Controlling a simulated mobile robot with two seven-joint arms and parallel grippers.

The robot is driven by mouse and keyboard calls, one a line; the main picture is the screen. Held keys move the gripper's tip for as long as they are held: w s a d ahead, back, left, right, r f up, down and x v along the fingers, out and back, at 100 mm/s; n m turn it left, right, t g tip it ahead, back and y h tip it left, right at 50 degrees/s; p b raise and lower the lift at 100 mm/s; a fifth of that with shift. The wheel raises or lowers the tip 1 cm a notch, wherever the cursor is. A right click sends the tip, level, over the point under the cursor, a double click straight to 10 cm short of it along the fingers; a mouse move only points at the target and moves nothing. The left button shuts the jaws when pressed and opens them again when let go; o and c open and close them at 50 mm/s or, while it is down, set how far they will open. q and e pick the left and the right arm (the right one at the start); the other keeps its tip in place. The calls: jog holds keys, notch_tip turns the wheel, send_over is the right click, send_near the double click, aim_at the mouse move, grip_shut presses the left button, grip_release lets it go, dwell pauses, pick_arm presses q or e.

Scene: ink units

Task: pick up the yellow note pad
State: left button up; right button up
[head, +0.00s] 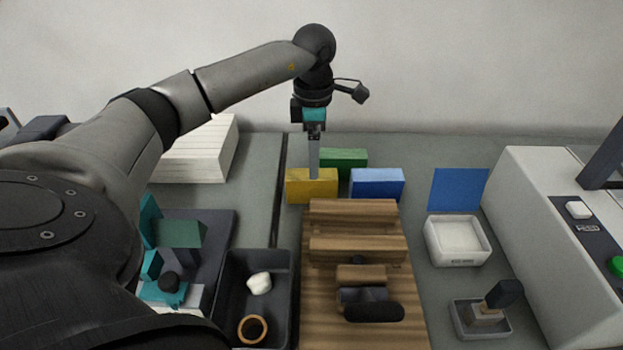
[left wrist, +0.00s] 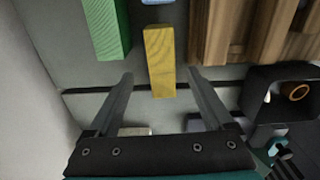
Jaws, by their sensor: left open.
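The yellow note pad (head: 303,190) is a small yellow block standing behind the wooden rack, beside a green block and a blue block. It also shows in the left wrist view (left wrist: 160,55), upper middle. My left gripper (head: 314,172) points down over the pad, and a finger overlaps its top edge in the head view. In the left wrist view the fingers (left wrist: 160,74) are open, one on each side of the pad's near end, with gaps on both sides. I cannot tell how far down the fingertips reach. My right gripper is not in view.
The green block (head: 345,159) and blue block (head: 377,185) stand close on the right. A wooden rack (head: 352,222) is in front. A dark tray (head: 285,300), white dish (head: 457,240), stamp (head: 502,295), paper stack (head: 205,150) and grey machine (head: 545,225) stand around.

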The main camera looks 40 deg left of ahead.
aim_at(312, 186)
pick_arm(q)
notch_tip(312, 186, down, 4)
jog(key=shift+r, duration=0.2)
jog(key=shift+s+f+b, duration=0.2)
jog(key=shift+f+b, duration=0.5)
jog(key=shift+f, duration=2)
jog(key=shift+r, duration=0.1)
grip_shut()
